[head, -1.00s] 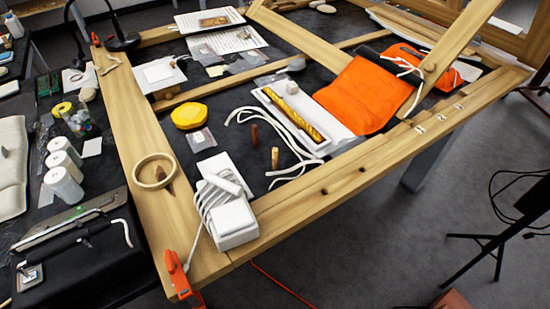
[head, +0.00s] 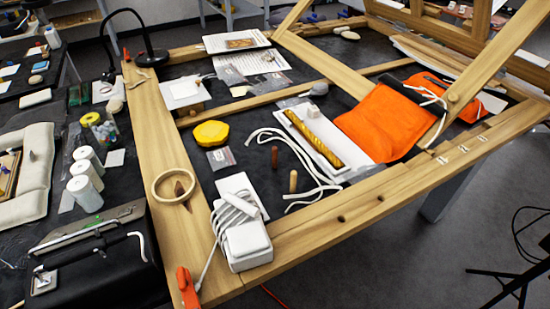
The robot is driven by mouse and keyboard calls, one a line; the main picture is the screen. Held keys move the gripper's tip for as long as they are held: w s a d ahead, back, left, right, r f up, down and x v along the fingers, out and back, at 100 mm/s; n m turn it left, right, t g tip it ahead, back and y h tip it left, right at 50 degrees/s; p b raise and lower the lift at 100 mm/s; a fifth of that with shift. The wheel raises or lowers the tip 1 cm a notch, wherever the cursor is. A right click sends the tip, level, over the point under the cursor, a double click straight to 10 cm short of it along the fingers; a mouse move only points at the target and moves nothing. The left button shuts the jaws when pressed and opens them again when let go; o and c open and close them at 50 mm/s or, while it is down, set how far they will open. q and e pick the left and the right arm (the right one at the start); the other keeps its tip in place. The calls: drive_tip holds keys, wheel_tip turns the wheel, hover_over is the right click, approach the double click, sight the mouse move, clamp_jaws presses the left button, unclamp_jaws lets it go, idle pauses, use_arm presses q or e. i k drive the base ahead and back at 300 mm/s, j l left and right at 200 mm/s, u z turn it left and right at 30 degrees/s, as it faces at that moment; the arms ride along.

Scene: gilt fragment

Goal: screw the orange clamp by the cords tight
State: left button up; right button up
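The orange clamp (head: 187,288) sits at the near left corner of the wooden frame (head: 235,281), at the bottom edge of the head view. Its lower part is cut off by the picture edge, so I cannot see its screw. White cords (head: 231,212) lie looped over a white block (head: 247,245) just right of the clamp, and one strand runs down beside the clamp. Neither of my grippers is in view.
A wooden ring (head: 158,190) lies on the left beam. White bottles (head: 84,193) and a black case (head: 92,268) stand on the dark table at left. Orange cloth (head: 381,122) and a white tray with a gilt piece (head: 318,138) lie inside the frame. Open floor (head: 400,265) is at lower right.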

sight(183, 283)
drive_tip(key=u, duration=1)
